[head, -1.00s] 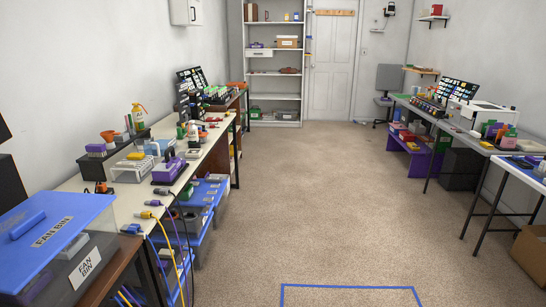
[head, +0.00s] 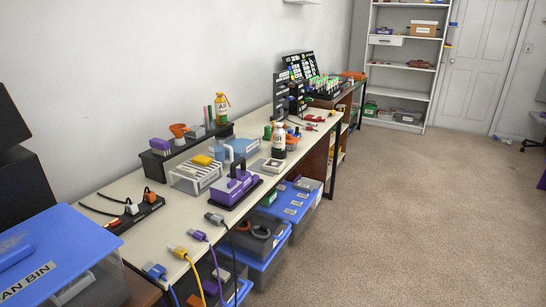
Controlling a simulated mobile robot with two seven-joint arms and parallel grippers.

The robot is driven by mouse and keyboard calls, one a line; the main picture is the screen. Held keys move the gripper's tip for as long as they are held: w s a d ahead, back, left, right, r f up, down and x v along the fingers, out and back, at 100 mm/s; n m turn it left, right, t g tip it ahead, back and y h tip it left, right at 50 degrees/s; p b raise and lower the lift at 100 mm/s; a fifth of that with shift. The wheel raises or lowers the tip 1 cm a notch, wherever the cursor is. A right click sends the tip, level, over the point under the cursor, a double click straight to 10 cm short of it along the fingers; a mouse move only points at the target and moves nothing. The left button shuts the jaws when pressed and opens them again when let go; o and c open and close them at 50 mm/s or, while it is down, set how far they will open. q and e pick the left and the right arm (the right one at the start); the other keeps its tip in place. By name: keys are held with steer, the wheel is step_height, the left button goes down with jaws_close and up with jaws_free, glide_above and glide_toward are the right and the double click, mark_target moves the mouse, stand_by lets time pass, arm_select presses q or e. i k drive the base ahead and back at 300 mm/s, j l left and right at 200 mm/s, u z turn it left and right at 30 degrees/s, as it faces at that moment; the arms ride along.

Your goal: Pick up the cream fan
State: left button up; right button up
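A small square cream item with a dark middle, which looks like the cream fan (head: 275,167), lies on the long workbench (head: 128,186). Neither of my grippers is in view.
A clear rack (head: 195,176), a power strip (head: 130,214) and several cable plugs crowd the bench. Blue-lidded boxes (head: 293,200) stand beneath it. White shelves (head: 402,95) stand at the back. The carpet (head: 420,220) on the right is clear.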

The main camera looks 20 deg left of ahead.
mark_target(276, 166)
steer(key=i+u, duration=0.35)
steer(key=i+l+u, duration=0.2)
steer(key=u, duration=0.15)
steer(key=i+l+u, duration=0.55)
steer(key=u, duration=0.2)
steer(key=i+l+u, duration=0.15)
steer(key=l+u, duration=0.3)
steer(key=i+l+u, duration=0.15)
steer(key=u, duration=0.3)
steer(key=l+u, duration=0.45)
